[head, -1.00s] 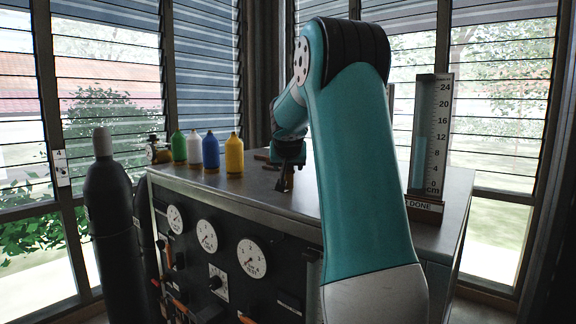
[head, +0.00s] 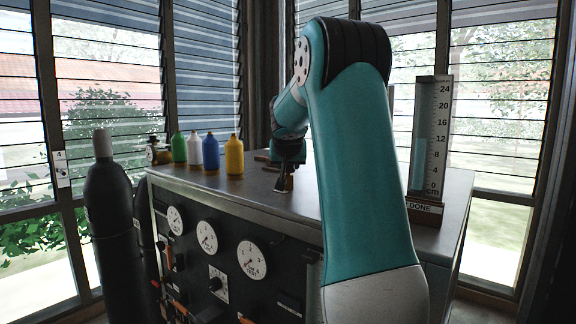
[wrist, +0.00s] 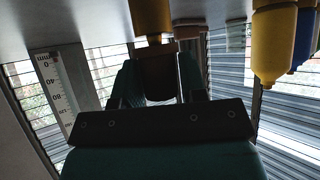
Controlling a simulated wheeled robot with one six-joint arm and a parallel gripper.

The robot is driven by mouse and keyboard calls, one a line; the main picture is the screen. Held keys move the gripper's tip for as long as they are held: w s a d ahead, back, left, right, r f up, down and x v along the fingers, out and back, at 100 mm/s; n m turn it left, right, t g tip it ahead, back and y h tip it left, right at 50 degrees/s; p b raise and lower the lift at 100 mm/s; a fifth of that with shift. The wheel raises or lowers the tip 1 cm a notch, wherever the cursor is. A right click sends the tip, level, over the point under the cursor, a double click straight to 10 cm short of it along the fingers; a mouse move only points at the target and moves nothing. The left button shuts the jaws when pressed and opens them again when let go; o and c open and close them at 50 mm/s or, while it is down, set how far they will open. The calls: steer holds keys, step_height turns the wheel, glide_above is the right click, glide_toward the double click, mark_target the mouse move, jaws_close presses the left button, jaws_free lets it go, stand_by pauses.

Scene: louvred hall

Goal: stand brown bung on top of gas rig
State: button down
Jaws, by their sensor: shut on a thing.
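My gripper (head: 286,178) points down over the top of the gas rig (head: 262,196), behind my arm in the head view. In the wrist view my gripper (wrist: 160,82) is shut on the brown bung (wrist: 158,64), which sits dark between the two fingers. An ochre patch shows beyond it; I cannot tell whether it is part of the bung. The bung is close to the rig's top, but whether it touches is unclear. In the head view it is small and mostly hidden by the fingers.
Green, white, blue and yellow bottles (head: 234,157) stand along the rig's far left edge. A brown block (head: 263,156) lies behind my gripper. A tall scale board (head: 431,135) stands at the right. Dark cylinders (head: 110,220) stand left of the rig.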

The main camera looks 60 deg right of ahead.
steer(key=shift+r+p, duration=2.05)
steer(key=shift+r, duration=0.95)
